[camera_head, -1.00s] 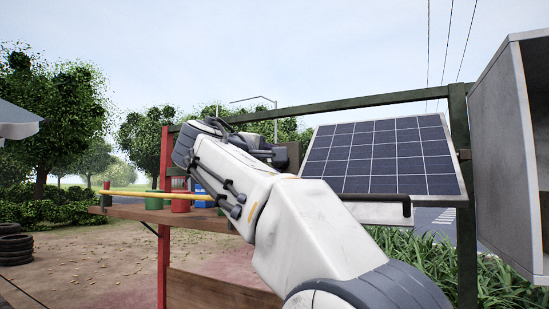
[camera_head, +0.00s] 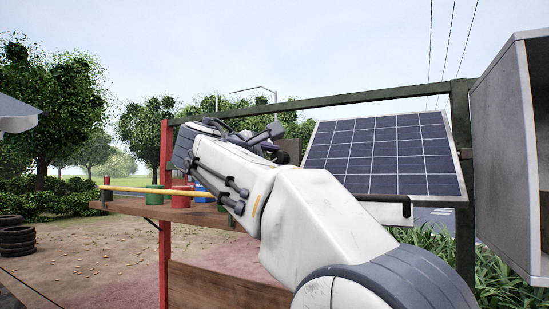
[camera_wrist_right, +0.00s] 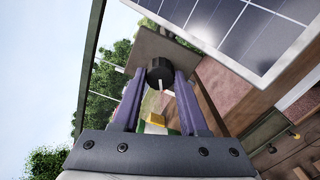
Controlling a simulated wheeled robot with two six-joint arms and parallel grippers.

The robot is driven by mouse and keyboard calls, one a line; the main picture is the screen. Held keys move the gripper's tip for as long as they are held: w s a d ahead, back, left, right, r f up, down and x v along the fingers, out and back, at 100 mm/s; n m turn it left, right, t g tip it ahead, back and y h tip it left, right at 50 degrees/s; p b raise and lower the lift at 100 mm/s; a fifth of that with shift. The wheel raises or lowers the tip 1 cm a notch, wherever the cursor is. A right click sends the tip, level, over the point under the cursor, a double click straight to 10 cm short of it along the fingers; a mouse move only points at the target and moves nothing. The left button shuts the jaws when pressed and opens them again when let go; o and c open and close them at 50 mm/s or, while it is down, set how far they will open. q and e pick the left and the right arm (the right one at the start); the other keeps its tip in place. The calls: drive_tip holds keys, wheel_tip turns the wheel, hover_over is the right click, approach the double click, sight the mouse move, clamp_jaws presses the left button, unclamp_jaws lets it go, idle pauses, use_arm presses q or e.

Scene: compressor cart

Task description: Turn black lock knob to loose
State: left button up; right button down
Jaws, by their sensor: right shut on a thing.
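The black lock knob (camera_wrist_right: 160,72) is round and dark with a thin white pointer mark. It sits on a brownish plate (camera_wrist_right: 152,47) beside the solar panel (camera_wrist_right: 240,28) in the right wrist view. My right gripper (camera_wrist_right: 159,78) has its two purple fingers on either side of the knob and is shut on it. In the head view the panel (camera_head: 385,155) is right of my right gripper (camera_head: 273,143), which is small and partly hidden by its own wrist. The knob is hard to make out there. My left gripper is not in view.
A dark green frame bar (camera_head: 330,98) runs above the panel. A black bent handle (camera_head: 385,199) lies below it. A wooden shelf (camera_head: 180,216) holds red and green cans (camera_head: 180,193) at left. A grey box (camera_head: 505,150) stands at the right edge.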

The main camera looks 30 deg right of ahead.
drive_tip(key=shift+f, duration=0.1)
drive_tip(key=shift+c, duration=2.2)
unclamp_jaws()
drive_tip(key=b+v, duration=0.3)
drive_tip(key=v, duration=0.7)
drive_tip(key=shift+s+a, duration=0.15)
